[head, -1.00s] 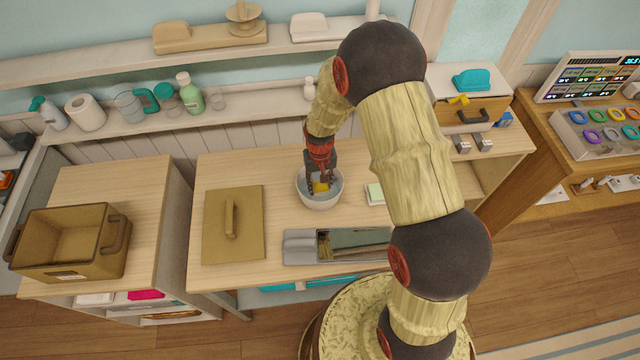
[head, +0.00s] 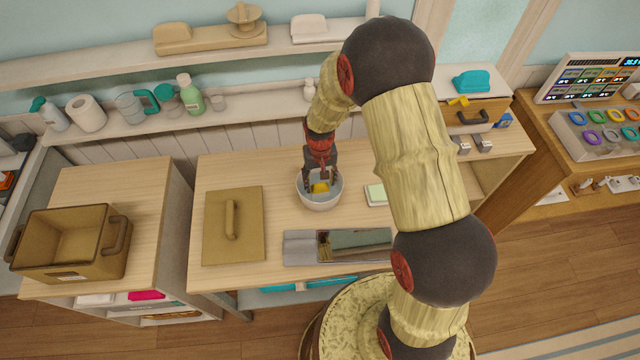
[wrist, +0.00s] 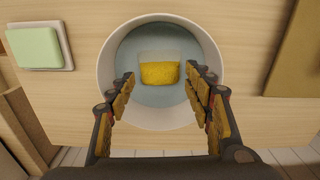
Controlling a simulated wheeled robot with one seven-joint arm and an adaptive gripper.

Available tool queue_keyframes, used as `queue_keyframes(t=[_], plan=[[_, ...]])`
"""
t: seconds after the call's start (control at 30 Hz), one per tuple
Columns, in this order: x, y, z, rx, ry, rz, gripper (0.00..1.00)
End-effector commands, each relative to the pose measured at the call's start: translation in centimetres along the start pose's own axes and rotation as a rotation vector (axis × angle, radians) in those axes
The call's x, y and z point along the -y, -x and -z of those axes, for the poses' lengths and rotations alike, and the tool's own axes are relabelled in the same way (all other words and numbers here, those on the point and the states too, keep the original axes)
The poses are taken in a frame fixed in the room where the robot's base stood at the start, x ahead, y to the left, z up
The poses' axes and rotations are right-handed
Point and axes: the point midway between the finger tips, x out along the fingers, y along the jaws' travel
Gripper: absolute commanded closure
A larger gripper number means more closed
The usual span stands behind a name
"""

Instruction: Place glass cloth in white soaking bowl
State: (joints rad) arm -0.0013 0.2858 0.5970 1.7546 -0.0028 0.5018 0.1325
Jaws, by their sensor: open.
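The white soaking bowl (head: 318,203) stands on the wooden counter, with a blue-grey inside. It also shows in the wrist view (wrist: 108,62). A yellow cloth with a pale upper part (wrist: 160,74) lies inside the bowl; its yellow part shows in the head view (head: 320,187). I take it to be the glass cloth. My gripper (head: 320,186) is over the bowl, pointing down. In the wrist view my gripper (wrist: 160,84) is open, with a finger on each side of the cloth and a gap between each finger and the cloth.
A green sponge on a white dish (head: 376,194) sits right of the bowl. A brown lid (head: 248,222) lies to the left, and a grey tray (head: 299,248) in front. A brown bin (head: 60,268) stands on the left cabinet. Bare counter shows between lid and bowl.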

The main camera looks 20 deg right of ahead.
Motion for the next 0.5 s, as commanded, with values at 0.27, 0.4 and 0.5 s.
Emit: queue_keyframes(t=[0.27, 0.4, 0.5], plan=[[0.0, 6.1, 0.1, -0.003, 0.0, 0.0, 0.48], [0.0, 8.1, 0.1, -0.002, 0.0, 0.0, 0.48], [0.0, 9.1, 0.0, -0.001, 0.0, 0.0, 0.48]])
